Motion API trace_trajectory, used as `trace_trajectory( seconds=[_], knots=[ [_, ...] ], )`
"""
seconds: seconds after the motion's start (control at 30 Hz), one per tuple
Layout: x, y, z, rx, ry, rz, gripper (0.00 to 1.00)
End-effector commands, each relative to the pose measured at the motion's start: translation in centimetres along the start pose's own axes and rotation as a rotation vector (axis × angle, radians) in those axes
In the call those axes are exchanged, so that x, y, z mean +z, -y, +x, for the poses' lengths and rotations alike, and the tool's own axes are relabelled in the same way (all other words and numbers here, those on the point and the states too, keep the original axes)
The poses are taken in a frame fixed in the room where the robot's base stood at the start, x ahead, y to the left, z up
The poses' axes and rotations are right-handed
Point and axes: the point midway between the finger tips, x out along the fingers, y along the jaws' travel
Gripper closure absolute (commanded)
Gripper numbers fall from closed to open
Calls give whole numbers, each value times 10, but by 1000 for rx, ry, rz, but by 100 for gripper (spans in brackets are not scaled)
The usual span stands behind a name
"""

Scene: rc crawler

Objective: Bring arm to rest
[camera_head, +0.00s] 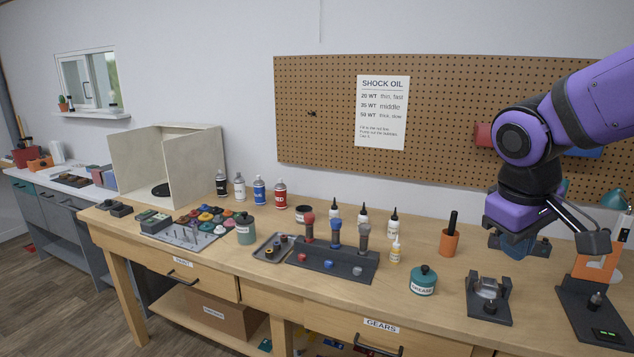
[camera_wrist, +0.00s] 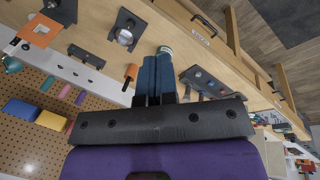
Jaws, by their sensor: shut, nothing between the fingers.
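My arm comes in from the right in the head view, with purple and black links. My gripper (camera_head: 508,243) hangs below its purple wrist block over the right part of the workbench (camera_head: 458,270). In the wrist view its two blue fingers (camera_wrist: 155,75) lie side by side, closed together with nothing between them. Part of the gripper is hard to make out against the dark items behind it in the head view.
An orange stand (camera_head: 596,266) is at right. A pegboard (camera_head: 440,120) rises behind. Bottles and a shock rack (camera_head: 325,262) fill the middle.

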Motion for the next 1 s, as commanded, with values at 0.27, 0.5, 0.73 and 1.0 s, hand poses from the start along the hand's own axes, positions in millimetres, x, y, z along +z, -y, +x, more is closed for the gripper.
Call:
trace_trajectory(
  seconds=[0.27,0.5,0.73,1.0],
  knots=[
    [55,-1,-38,-93,-167,211,100],
    [91,8,-59,-142,-291,348,100],
    [103,14,-65,-158,-340,397,100],
    [103,14,-65,-159,-342,399,100]
  ],
)
